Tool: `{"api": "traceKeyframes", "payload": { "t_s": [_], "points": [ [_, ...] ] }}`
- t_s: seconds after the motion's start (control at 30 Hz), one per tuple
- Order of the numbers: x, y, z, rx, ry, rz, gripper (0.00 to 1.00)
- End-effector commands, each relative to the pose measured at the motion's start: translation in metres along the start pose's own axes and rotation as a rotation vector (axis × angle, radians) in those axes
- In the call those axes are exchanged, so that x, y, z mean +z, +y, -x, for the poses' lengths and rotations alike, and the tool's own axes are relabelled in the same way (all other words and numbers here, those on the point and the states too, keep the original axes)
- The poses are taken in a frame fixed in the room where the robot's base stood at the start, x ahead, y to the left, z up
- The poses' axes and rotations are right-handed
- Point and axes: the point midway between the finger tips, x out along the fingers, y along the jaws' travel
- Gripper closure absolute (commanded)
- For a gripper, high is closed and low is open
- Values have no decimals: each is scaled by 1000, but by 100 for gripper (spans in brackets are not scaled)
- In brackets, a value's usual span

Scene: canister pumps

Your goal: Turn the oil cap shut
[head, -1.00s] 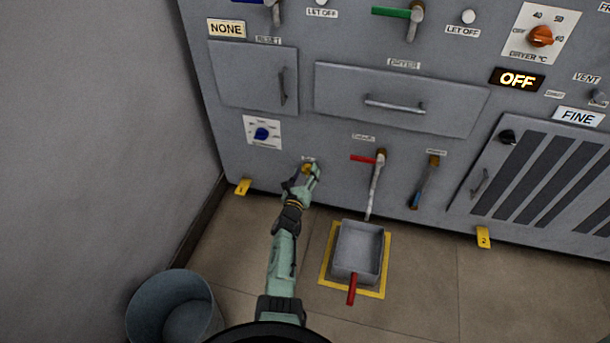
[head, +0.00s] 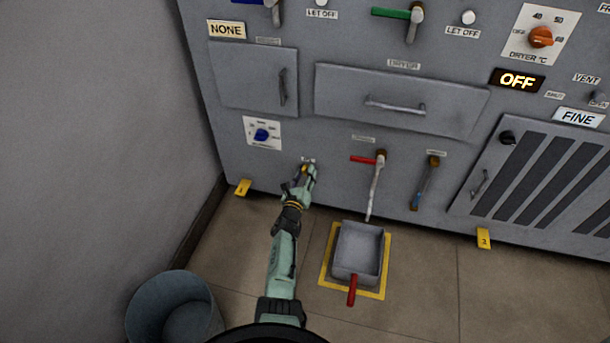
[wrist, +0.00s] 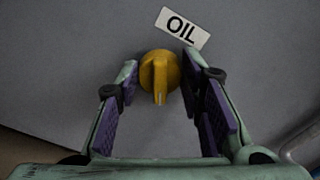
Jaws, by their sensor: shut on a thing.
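The oil cap (wrist: 160,78) is a round yellow knob with a raised grip bar, on the grey panel just below the "OIL" label (wrist: 183,27). In the wrist view the bar points nearly straight down the picture. My gripper (wrist: 158,80) has its purple-padded fingers on either side of the cap and is shut on it. In the head view my gripper (head: 308,172) is at the low part of the panel and mostly hides the cap (head: 304,169).
A blue knob (head: 262,135) is up and left of my gripper. To the right are a red-handled valve (head: 366,159) with a pipe, and a grey tray (head: 358,247) on the floor. A bucket (head: 172,310) stands at lower left.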

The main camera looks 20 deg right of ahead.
Motion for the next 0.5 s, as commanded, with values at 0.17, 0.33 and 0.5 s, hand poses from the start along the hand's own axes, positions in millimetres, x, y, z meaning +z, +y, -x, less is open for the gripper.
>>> {"api": "traceKeyframes", "payload": {
  "t_s": [0.17, 0.33, 0.5],
  "points": [
    [0, 1, 0, 1, -2, 65, 93],
    [-1, 2, 0, -1, -2, 182, 93],
    [-2, 3, 1, 1, -2, 336, 93]
  ]
}}
